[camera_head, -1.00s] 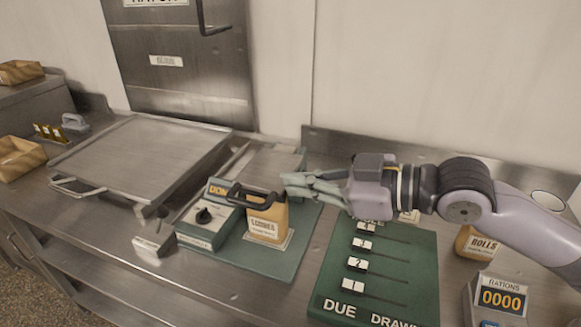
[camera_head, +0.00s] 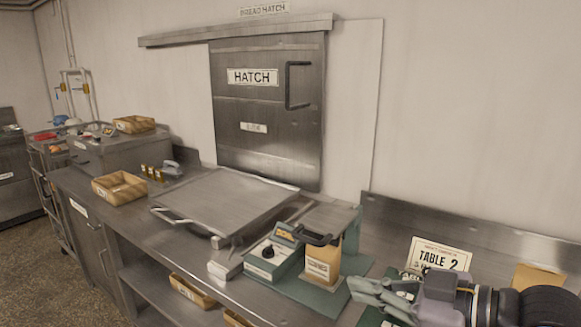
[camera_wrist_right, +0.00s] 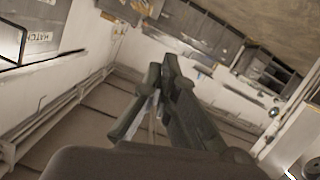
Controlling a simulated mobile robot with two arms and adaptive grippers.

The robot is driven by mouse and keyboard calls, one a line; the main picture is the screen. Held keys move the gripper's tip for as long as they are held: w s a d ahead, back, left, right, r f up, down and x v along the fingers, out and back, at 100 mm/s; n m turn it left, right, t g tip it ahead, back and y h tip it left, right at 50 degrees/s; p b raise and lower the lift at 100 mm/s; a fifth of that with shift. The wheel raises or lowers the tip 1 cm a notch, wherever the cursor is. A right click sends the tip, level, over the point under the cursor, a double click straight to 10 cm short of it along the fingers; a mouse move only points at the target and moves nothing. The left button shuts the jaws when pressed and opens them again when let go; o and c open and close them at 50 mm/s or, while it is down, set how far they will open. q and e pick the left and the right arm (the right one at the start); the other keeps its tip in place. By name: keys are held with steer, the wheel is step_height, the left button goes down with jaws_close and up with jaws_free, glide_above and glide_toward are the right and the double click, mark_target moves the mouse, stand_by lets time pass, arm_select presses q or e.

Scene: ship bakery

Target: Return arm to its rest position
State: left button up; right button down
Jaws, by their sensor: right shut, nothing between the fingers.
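My right gripper (camera_head: 385,297) is at the lower right of the head view, with its arm coming in from the right edge. Its fingers are shut and empty and point left. It is above the counter, to the right of the loaves canister (camera_head: 323,262), with a gap between them. In the right wrist view the gripper (camera_wrist_right: 160,85) also shows, with nothing held between its fingers. My left gripper is not in view.
A steel counter (camera_head: 140,222) runs along the wall. On it are a flat lidded steel unit (camera_head: 220,200), a dial box (camera_head: 272,256) and a tan basket (camera_head: 119,188). A "TABLE 2" card (camera_head: 438,256) stands behind my right gripper. A closed hatch (camera_head: 265,110) is in the wall.

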step_height(320, 180, down, 20)
steer(key=s+m+h, duration=0.2)
steer(key=m+h, duration=0.2)
steer(key=h, duration=0.1)
steer(key=s+d+f+m+g+h, duration=0.3)
steer(key=s+d+f+m, duration=0.15)
steer(key=s+f, duration=0.4)
steer(key=s+d+f+m+g+h, duration=0.3)
steer(key=s+d+f+h, duration=0.15)
steer(key=s+f, duration=0.35)
step_height(320, 180, down, 27)
steer(key=s+g, duration=0.1)
steer(key=s, duration=0.2)
steer(key=s+d+f+g, duration=0.1)
steer(key=s+d+f, duration=0.2)
steer(key=s+f, duration=1.1)
steer(key=shift+s+f+n+y, duration=0.25)
steer(key=shift+s+n+y, duration=0.1)
steer(key=shift+s, duration=0.5)
